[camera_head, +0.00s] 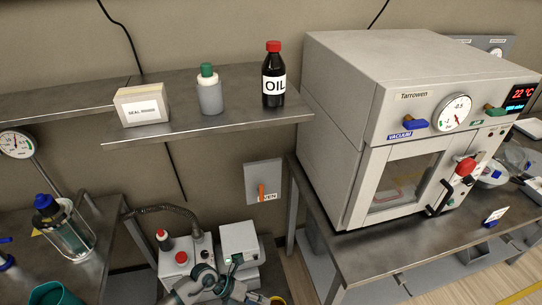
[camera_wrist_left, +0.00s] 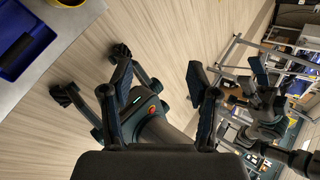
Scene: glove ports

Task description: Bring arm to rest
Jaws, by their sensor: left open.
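My left gripper (camera_wrist_left: 158,85) is open in the left wrist view, with its two dark fingers spread apart and nothing between them. Beyond the fingers are the wood floor and a dark body with an orange mark. In the head view, grey and dark links of my left arm show at the bottom edge, in front of the vacuum pump (camera_head: 182,262); the fingers are hard to make out there.
The vacuum oven (camera_head: 345,180) stands on a metal table at the right. A wall shelf (camera_head: 215,128) holds a seal box (camera_head: 141,106), a green-capped bottle (camera_head: 209,92) and an oil bottle (camera_head: 273,78). A bench (camera_head: 85,275) with a glass trap (camera_head: 68,232) is at the left.

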